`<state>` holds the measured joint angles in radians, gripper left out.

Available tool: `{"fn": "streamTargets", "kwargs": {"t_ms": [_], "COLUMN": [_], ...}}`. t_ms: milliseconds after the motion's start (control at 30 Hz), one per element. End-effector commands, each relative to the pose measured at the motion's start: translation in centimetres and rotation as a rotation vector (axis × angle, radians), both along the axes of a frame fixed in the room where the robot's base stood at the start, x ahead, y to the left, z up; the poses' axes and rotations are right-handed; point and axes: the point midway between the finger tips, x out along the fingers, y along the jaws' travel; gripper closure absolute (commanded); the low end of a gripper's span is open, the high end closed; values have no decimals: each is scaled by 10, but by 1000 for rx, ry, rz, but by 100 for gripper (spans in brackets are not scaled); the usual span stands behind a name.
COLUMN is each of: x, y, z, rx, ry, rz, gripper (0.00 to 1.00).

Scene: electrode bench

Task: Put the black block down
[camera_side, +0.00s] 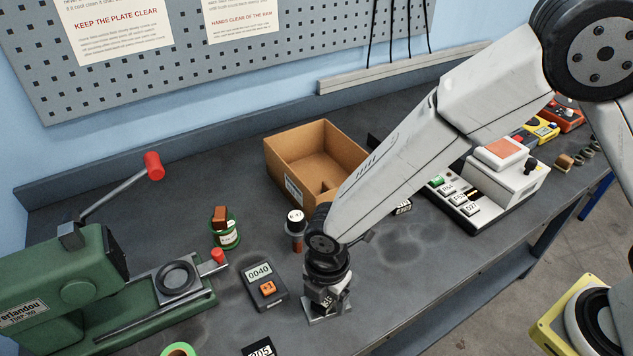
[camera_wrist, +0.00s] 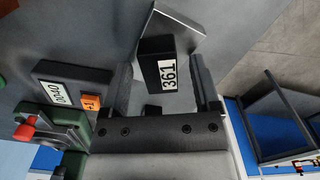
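A bright metal plate (camera_wrist: 180,32) lies behind and under the block. In the side view my gripper (camera_side: 328,305) points down, low over the bench, at a small metal stand (camera_side: 316,320). The block is mostly hidden there by the fingers, and its contact with the stand cannot be made out.
Left of my gripper is a grey counter reading 0040 (camera_side: 264,284), then a green press (camera_side: 85,280). Another labelled black block (camera_side: 258,348) is at the front. A white device (camera_side: 505,185) stands right.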

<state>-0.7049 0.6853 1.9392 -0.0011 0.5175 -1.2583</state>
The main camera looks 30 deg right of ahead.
Motion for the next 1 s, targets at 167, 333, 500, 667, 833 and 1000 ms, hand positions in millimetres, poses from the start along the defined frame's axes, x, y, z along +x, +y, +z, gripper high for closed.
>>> {"fn": "streamTargets", "kwargs": {"t_ms": [167,333,500,667,833,1000], "x": [0,0,1,1,1,1], "y": [0,0,0,1,1,1], "z": [1,5,18,37,62,88], "rx": [0,2,2,2,2,2], "ry": [-1,-1,-2,-3,-3,-3], "rz": [0,0,0,0,0,0], "gripper": [21,21,21,21,21,21]}}
